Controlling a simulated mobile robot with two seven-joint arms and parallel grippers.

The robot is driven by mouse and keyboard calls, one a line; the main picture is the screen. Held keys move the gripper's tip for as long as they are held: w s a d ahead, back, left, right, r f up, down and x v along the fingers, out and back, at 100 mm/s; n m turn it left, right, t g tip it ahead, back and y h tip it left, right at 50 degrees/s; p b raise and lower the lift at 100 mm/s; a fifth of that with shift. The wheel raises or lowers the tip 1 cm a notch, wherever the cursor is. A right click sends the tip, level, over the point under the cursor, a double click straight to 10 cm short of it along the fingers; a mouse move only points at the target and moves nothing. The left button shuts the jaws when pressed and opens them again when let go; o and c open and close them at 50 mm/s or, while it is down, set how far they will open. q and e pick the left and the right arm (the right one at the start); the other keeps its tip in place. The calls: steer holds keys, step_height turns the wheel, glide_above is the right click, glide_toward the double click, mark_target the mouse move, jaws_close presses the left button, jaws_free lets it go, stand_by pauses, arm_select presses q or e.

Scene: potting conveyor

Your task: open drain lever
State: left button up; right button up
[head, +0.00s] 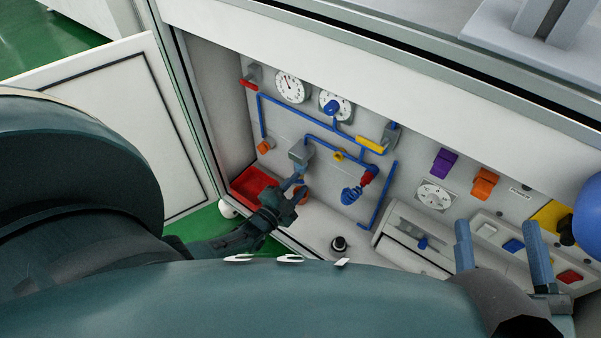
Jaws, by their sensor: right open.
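A cabinet panel (285,125) carries blue pipes with several coloured handles; I see no label that tells which is the drain lever. A yellow lever (370,145) lies along the upper right pipe. A red lever (249,84) is at the upper left, and an orange knob (265,146) is below it. My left gripper (292,182) is at the lower panel, just below a grey box (301,152) and beside an orange round part (301,195) that it partly hides. Its jaw gap and any contact are unclear. My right gripper (500,248) is open and empty at the lower right.
A red tray (252,184) lies at the cabinet's lower left. Purple (444,162) and orange switches (484,184) are at the right. An open white door (125,110) stands at the left.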

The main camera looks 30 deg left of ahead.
arm_select(q)
steer(key=shift+c, duration=0.4)
arm_select(e)
steer(key=shift+s+f, duration=0.1)
steer(key=shift+f, duration=0.05)
arm_select(q)
jaws_close()
steer(key=shift+r+n, duration=0.1)
steer(key=shift+n, duration=0.2)
steer(key=a+n, duration=0.1)
steer(key=n, duration=0.5)
steer(key=a+r+n+b, duration=0.1)
steer(key=n, duration=0.3)
steer(key=shift+w+a+r, duration=0.1)
steer(key=shift+a, duration=0.2)
arm_select(e)
steer(key=shift+w+d+r+n+t+y, duration=0.1)
steer(key=shift+w+r+n+t+y, duration=0.1)
steer(key=shift+r, duration=0.15)
steer(key=shift+w+r+n+t+y, duration=0.1)
steer(key=shift+r+n+y, duration=0.1)
steer(key=shift+r, duration=0.15)
arm_select(q)
steer(key=shift+n, duration=0.3)
arm_select(e)
steer(key=shift+r, duration=0.2)
